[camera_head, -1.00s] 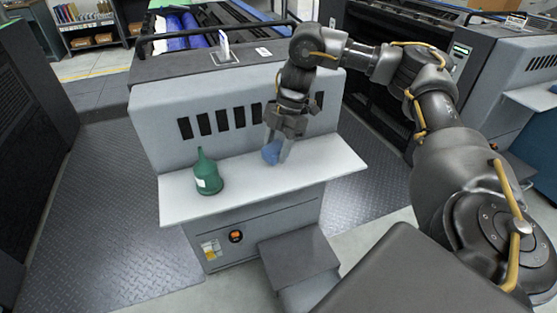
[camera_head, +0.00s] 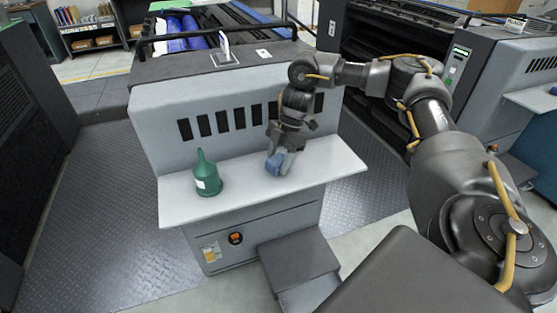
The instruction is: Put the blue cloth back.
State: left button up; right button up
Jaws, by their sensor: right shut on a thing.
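The blue cloth (camera_head: 274,164) is a small crumpled bundle between the fingers of my right gripper (camera_head: 280,163). The gripper points down and is shut on the cloth, at the right half of the white shelf (camera_head: 230,188). The cloth is at or just above the shelf surface; I cannot tell whether it touches. The fingers hide part of the cloth. My left gripper is not in view.
A green bottle with a pointed nozzle (camera_head: 207,176) stands upright on the shelf, left of the cloth. The grey machine front with dark slots (camera_head: 211,122) rises behind the shelf. A grey step (camera_head: 298,256) is below. The shelf's right end is clear.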

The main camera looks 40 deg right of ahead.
aim_at(278, 158)
jog(key=shift+f, duration=0.1)
jog(key=o, duration=1)
jog(key=shift+c, duration=0.2)
jog(key=v, duration=0.5)
jog(key=shift+w+a, duration=0.1)
jog(key=shift+p+v, duration=0.7)
jog(key=shift+v, duration=0.5)
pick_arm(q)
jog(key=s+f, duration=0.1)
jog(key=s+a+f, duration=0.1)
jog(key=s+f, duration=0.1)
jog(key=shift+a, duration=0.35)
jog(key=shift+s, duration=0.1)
